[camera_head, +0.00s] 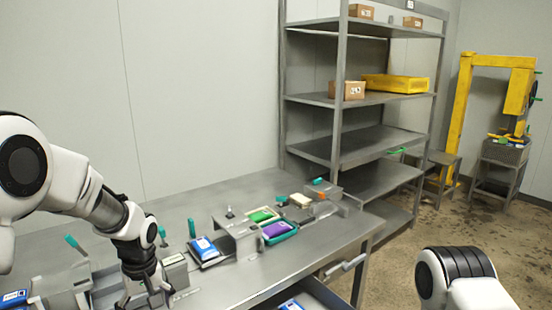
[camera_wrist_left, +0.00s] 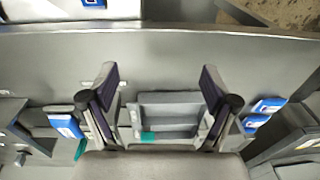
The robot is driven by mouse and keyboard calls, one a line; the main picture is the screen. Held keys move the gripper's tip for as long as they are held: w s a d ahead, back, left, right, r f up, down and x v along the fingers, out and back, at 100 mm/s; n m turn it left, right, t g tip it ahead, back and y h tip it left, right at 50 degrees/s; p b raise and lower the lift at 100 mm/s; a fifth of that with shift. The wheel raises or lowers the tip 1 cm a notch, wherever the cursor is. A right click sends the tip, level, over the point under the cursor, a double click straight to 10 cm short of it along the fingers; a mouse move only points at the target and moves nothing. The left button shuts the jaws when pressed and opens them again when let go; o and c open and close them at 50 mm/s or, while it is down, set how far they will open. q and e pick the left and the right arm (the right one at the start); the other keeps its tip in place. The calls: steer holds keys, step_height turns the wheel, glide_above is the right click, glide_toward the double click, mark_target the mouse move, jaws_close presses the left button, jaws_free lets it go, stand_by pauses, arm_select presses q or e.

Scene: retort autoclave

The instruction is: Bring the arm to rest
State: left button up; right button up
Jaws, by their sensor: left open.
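My left arm comes in from the left in the head view. Its gripper (camera_head: 146,292) points down over the left part of the steel table (camera_head: 330,235), near a grey metal fixture (camera_head: 103,288). In the left wrist view the two fingers of this gripper (camera_wrist_left: 160,82) are spread apart with nothing between them. Beyond them lies a grey tray-like fixture (camera_wrist_left: 168,112) with a green part at its edge. I cannot tell how far the fingertips are above the table. Only a white and black part of my right arm shows, at the lower right of the head view; its gripper is outside the picture.
Blue-and-white packs (camera_head: 203,249) and fixtures with green and purple trays (camera_head: 278,232) stand on the table. An open drawer (camera_head: 312,295) juts from its front. A steel shelf (camera_head: 362,145) stands behind, with a yellow bin (camera_head: 395,83). A yellow frame (camera_head: 463,115) stands far right.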

arm_select(q)
step_height(320, 180, down, 7)
steer(key=g, duration=0.2)
steer(key=s+d+f+m+g, duration=0.1)
steer(key=s+f, duration=0.6)
steer(key=s, duration=0.4)
steer(key=s+d+f+m+g+h, duration=0.1)
steer(key=s+f, duration=0.6)
steer(key=s, duration=0.4)
steer(key=s+d+f+m, duration=0.1)
steer(key=s+f+m, duration=0.1)
steer(key=s+f, duration=0.65)
steer(key=w+r+m+t, duration=0.1)
steer(key=t, duration=0.1)
steer(key=w+r+m+t, duration=0.1)
steer(key=m+t, duration=0.1)
steer(key=shift+a+r, duration=0.15)
steer(key=shift+r, duration=0.15)
arm_select(e)
steer(key=shift+w+f, duration=0.25)
steer(key=shift+w, duration=0.25)
steer(key=shift+d, duration=0.1)
